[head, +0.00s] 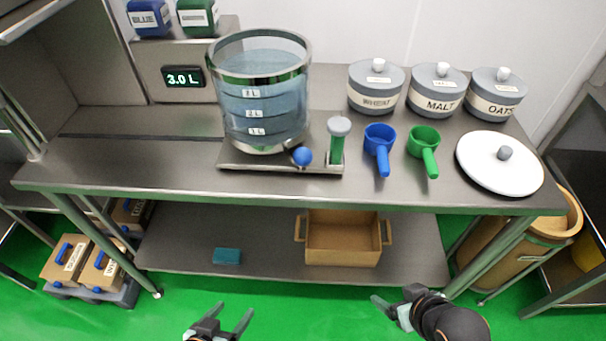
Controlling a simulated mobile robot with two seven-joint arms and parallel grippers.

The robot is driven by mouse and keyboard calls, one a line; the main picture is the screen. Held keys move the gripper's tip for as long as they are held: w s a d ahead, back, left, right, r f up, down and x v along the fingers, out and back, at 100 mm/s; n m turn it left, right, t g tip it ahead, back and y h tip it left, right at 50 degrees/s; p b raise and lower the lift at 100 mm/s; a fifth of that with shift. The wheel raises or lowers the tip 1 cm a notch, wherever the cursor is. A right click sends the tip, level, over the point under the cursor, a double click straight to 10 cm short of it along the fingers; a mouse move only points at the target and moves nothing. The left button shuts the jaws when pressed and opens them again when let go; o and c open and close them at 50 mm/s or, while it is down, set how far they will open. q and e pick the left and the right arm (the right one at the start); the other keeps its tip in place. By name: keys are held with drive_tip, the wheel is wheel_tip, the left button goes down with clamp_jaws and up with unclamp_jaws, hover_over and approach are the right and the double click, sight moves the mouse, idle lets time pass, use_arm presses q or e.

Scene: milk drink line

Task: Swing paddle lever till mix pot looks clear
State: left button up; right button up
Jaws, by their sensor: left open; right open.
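The mix pot (264,95) is a clear vessel with a metal rim, marked in litres, standing on a metal base on the table. Bluish see-through liquid fills most of it. A blue ball knob (302,156) sits low at its right front. Beside it stands a green upright post with a grey cap (338,128). I cannot tell which of these is the paddle lever, and no paddle shows clearly inside. My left gripper (233,313) is open and empty, in front of the table. My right gripper (393,298) is open and empty, also in front of it, farther right.
A display (184,77) behind the pot reads 3.0 L. Blue (378,140) and green (424,143) scoops, lidded jars (437,86) and a white lid (498,166) stand right of the pot. The table's left part is bare. A wooden crate (343,258) sits on the lower shelf.

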drive_tip(key=w+a+r+n+t+y+b, duration=0.1)
drive_tip(key=w+r+n+t+b, duration=0.1)
drive_tip(key=w, duration=0.3)
drive_tip(key=n+t+y, duration=0.6)
drive_tip(key=y, duration=0.3)
approach(310, 163)
drive_tip(key=shift+g+y, duration=0.3)
drive_tip(key=x, duration=1.1)
drive_tip(key=shift+w+a+r+b, duration=0.1)
drive_tip(key=shift+w+r+b, duration=0.05)
drive_tip(key=shift+w+b, duration=0.25)
drive_tip(key=shift+c, duration=0.2)
clamp_jaws()
